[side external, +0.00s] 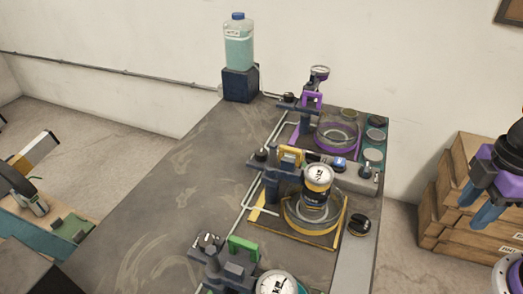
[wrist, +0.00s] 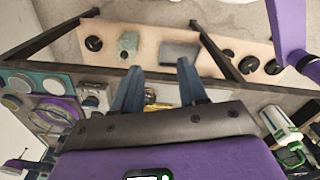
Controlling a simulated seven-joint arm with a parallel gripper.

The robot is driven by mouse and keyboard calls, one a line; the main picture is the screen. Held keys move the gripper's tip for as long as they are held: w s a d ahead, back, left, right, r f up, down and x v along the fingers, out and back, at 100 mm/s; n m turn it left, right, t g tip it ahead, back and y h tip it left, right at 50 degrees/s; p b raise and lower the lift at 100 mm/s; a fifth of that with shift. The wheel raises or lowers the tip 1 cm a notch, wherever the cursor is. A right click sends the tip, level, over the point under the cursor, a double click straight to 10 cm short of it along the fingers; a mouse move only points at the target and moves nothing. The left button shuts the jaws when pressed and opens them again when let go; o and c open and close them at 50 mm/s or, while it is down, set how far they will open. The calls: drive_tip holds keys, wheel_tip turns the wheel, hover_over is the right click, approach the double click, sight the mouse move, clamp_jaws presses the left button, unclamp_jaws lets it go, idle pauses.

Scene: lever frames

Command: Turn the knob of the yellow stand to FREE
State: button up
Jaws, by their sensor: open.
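The yellow stand (side external: 330,240) is on the dark bench in the side external view, a yellow-edged base under a clear round vessel and a gauge with a yellow band (side external: 318,178). A black knob (side external: 359,224) sits just right of its base; its marking is too small to read. My gripper (side external: 476,210) is at the right edge of the side external view, well right of the stand and apart from it. Its two blue fingers are spread and empty in the wrist view (wrist: 160,66).
A purple stand (side external: 330,140) is behind the yellow one and a green stand (side external: 245,250) in front. A blue-green bottle (side external: 238,45) stands on a dark block at the back. Wooden crates (side external: 470,190) are at the right. The bench's left part is clear.

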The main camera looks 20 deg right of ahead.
wheel_tip(320, 180, up, 13)
drive_tip(key=m, duration=2.3)
hover_over(260, 153)
wheel_tip(260, 153, down, 18)
drive_tip(key=shift+r, duration=0.25)
drive_tip(key=shift+c, duration=0.4)
clamp_jaws()
